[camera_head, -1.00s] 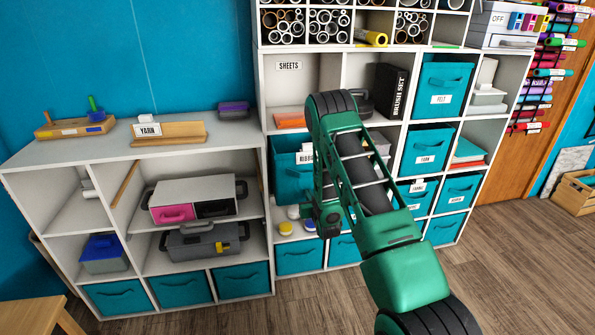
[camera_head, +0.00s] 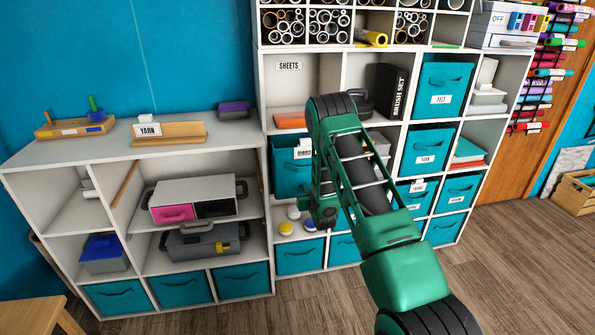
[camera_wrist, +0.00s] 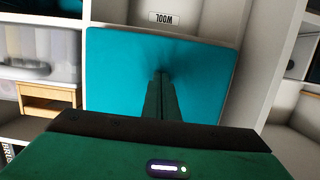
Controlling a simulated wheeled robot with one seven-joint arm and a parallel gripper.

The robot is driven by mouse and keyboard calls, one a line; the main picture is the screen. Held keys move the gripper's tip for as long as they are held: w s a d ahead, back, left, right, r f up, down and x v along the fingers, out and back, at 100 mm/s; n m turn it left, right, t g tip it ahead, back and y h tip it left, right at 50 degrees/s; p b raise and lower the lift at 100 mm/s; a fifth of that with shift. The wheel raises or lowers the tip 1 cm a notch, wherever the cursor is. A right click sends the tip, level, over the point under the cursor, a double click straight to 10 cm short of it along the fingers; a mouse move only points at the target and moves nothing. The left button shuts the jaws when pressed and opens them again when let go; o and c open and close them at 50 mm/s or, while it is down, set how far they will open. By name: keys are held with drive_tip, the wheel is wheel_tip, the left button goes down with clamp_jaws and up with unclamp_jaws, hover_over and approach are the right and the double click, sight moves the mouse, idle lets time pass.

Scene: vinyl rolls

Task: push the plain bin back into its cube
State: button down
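The plain teal bin (camera_head: 287,178) sits in a cube below the one marked SHEETS in the head view; my arm hides its right side. In the wrist view, turned upside down, the bin's blank teal face (camera_wrist: 115,75) fills the middle. My gripper (camera_wrist: 161,75) is shut and empty, its fingers together and pointing at the middle of that face. The tips seem to touch it, but I cannot be sure. In the head view the fingers are hidden behind my arm.
Jars (camera_head: 288,226) stand in the cube below, which has a WOOL label (camera_wrist: 172,18). Teal bins marked YARN (camera_head: 424,146) and FELT (camera_head: 442,85) are on the right. A low shelf (camera_head: 195,150) stands on the left. The floor (camera_head: 500,270) in front is clear.

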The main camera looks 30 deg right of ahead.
sight(304, 181)
drive_tip(key=shift+r+x, duration=0.15)
drive_tip(key=shift+x, duration=0.7)
drive_tip(key=shift+r+x, duration=0.15)
drive_tip(key=shift+x, duration=0.7)
drive_tip(key=shift+r+x, duration=0.2)
drive_tip(key=shift+x, duration=0.65)
drive_tip(key=shift+w, duration=0.1)
drive_tip(key=f+v, duration=0.1)
drive_tip(key=v, duration=0.8)
drive_tip(key=shift+s+f, duration=0.3)
drive_tip(key=shift+s, duration=0.25)
drive_tip(key=shift+a, duration=0.1)
